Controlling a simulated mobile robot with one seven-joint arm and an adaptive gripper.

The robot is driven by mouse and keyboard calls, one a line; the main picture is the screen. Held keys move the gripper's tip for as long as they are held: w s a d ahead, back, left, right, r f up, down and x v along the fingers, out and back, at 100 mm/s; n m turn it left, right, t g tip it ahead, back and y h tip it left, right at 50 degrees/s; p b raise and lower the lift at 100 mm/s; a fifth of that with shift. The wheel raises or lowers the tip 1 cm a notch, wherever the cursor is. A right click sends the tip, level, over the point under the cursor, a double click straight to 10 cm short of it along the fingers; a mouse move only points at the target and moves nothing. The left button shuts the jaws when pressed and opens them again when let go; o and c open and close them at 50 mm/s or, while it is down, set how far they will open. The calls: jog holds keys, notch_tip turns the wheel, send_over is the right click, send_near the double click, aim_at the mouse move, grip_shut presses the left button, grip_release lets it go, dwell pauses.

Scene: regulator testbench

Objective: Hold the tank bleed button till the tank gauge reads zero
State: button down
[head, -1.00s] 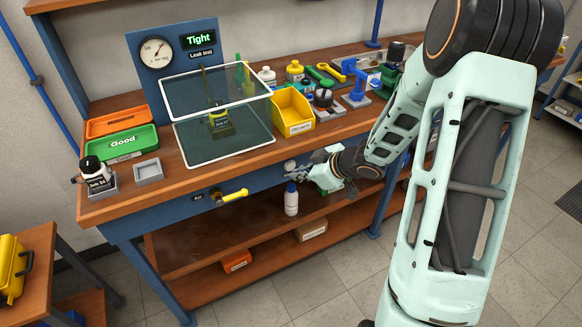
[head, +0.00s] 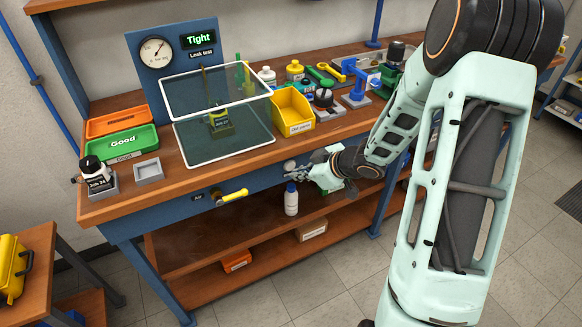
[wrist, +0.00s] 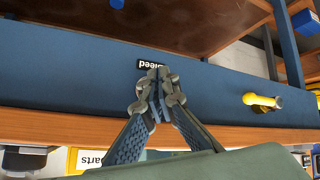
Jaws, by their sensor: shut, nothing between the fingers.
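My gripper (wrist: 156,94) is shut and empty, with its fingertips at the blue front rail (wrist: 60,70) of the bench, beside the black "Bleed" label (wrist: 150,64). The bleed button itself does not show in the wrist view; the fingers may cover it. In the head view my gripper (head: 304,173) is at the rail, next to a small pale round part (head: 289,165) that I cannot identify. A round white dial gauge (head: 155,49) stands on the blue "Leak test" panel, its numbers too small to read. I cannot tell whether it is the tank gauge.
A yellow valve handle (head: 232,195) marked "Air" sticks out of the rail, left of my gripper. A white bottle (head: 291,199) stands just below the gripper. A yellow parts bin (head: 293,112) and a clear-lidded test chamber (head: 222,137) stand on the benchtop. A green "Good" tray (head: 121,142) is farther left.

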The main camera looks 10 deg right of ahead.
jog(key=shift+w+a+p, duration=0.15)
jog(key=shift+w+p, duration=0.15)
jog(key=shift+w, duration=0.1)
jog(key=shift+w+a+p, duration=0.15)
jog(key=shift+w+p, duration=0.15)
jog(key=shift+w, duration=0.2)
dwell(0.6)
jog(key=shift+s, duration=0.1)
dwell(2.1)
jog(key=shift+s+d, duration=0.3)
jog(key=shift+s, duration=0.5)
jog(key=s, duration=0.1)
jog(key=s+d, duration=0.1)
jog(key=s, duration=0.2)
jog(key=shift+s+d, duration=0.25)
jog(key=shift+s, duration=0.15)
